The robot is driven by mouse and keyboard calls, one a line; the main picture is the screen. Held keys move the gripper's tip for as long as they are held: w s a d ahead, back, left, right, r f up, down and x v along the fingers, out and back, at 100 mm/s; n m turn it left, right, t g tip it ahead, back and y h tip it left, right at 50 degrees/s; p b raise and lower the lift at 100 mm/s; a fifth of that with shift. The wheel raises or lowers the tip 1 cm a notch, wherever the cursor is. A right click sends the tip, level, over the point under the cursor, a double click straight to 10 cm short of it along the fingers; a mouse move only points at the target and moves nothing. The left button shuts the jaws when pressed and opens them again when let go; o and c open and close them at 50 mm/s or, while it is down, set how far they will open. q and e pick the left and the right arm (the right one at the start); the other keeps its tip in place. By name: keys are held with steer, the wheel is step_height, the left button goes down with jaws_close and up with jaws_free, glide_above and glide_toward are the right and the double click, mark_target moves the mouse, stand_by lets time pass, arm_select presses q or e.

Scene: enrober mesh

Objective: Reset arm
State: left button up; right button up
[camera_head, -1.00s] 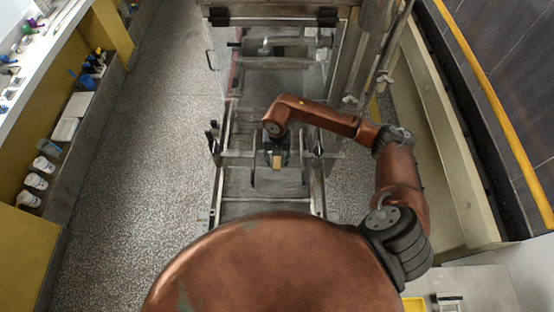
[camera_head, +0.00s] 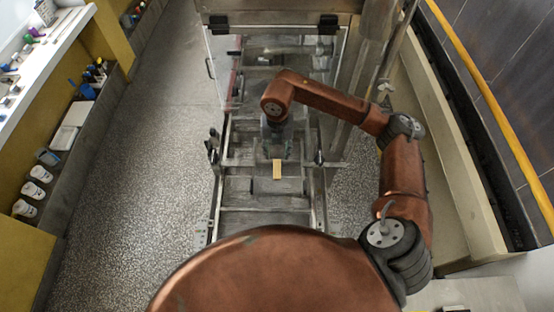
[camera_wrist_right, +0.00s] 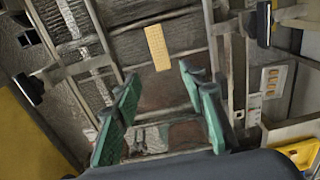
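My right arm reaches in from the right in the head view. Its gripper (camera_head: 276,140) hangs above the metal mesh conveyor (camera_head: 265,220), just beyond a small tan block (camera_head: 278,169). In the right wrist view the gripper (camera_wrist_right: 160,80) shows two green-padded fingers spread apart with nothing between them. The tan block (camera_wrist_right: 158,47) lies on the conveyor past the fingertips, apart from them. My left gripper is in neither view.
A clear-walled machine housing (camera_head: 225,70) stands at the far end of the conveyor. Metal side rails (camera_head: 320,195) flank the belt. A yellow container (camera_wrist_right: 300,155) shows lower right in the wrist view.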

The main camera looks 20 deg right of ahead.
mark_target(277, 171)
steer(key=shift+r, duration=0.35)
step_height(277, 171, down, 12)
steer(key=p, duration=0.2)
steer(key=shift+p, duration=0.4)
step_height(277, 171, up, 3)
steer(key=shift+f+b, duration=0.1)
steer(key=shift+b, duration=0.7)
steer(key=shift+s+a+r, duration=0.15)
steer(key=shift+s+r, duration=0.1)
steer(key=shift+r, duration=0.1)
